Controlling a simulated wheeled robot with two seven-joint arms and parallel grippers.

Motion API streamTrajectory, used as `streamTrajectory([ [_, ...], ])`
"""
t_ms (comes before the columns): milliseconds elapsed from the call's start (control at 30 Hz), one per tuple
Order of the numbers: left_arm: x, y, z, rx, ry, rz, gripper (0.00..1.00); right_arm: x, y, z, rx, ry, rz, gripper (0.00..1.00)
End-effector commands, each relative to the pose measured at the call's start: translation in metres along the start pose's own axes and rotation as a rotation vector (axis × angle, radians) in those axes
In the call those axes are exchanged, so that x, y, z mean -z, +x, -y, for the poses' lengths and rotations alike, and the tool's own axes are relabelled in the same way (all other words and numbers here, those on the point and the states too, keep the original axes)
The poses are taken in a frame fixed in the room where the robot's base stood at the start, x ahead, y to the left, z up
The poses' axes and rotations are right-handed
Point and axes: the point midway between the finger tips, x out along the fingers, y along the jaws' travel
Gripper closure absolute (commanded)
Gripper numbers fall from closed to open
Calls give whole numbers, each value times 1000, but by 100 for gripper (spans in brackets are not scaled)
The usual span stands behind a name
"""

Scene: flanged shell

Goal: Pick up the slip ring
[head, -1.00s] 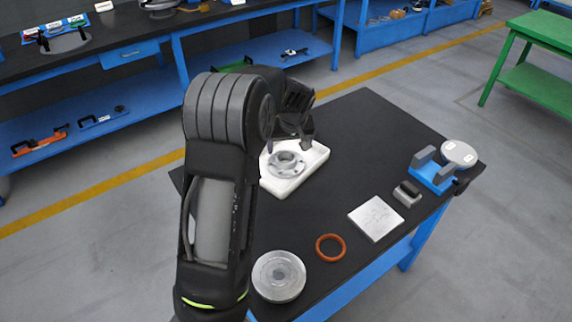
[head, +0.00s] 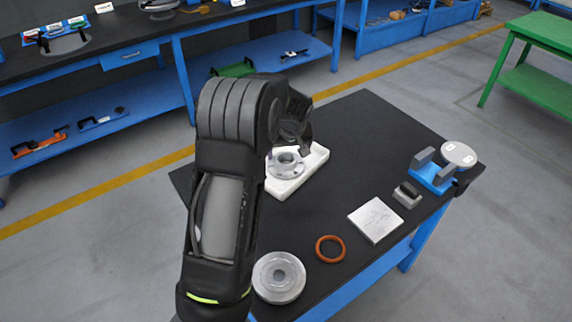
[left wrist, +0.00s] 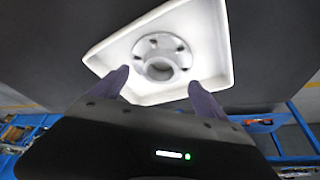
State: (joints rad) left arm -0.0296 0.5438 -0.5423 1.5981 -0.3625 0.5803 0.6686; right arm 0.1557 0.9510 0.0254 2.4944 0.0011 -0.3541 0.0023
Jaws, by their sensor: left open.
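A grey flanged ring with a raised round hub and several holes, which looks like the slip ring (head: 286,163), sits flat in a white tray (head: 287,188) on the black table. My left gripper (head: 291,146) is just above it and partly hides its far side in the head view. In the left wrist view the ring (left wrist: 160,69) lies ahead of the two fingertips. The left gripper (left wrist: 161,92) is open, its fingers spread to about the ring's width with nothing between them. My right gripper is not in view.
On the table (head: 390,133) are a round metal part (head: 279,277), an orange ring (head: 330,249), a square metal plate (head: 375,219), a small grey block (head: 407,195) and a blue fixture (head: 432,176). The table is clear behind and right of the tray.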

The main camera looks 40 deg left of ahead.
Motion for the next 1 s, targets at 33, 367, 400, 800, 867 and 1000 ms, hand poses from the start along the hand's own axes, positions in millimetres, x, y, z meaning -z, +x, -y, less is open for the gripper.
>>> streamTrajectory([
  [33,0,2,1,2,0,1,15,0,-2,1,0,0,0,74],
  [367,2,45,2,2,1,1,15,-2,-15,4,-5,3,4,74],
  [400,2,48,2,2,1,1,15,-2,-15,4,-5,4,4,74],
  [800,2,51,1,0,0,0,15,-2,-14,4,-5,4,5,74],
  [867,2,51,1,0,0,0,15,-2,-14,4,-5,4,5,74],
  [1000,2,51,1,0,0,0,15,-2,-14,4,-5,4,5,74],
])
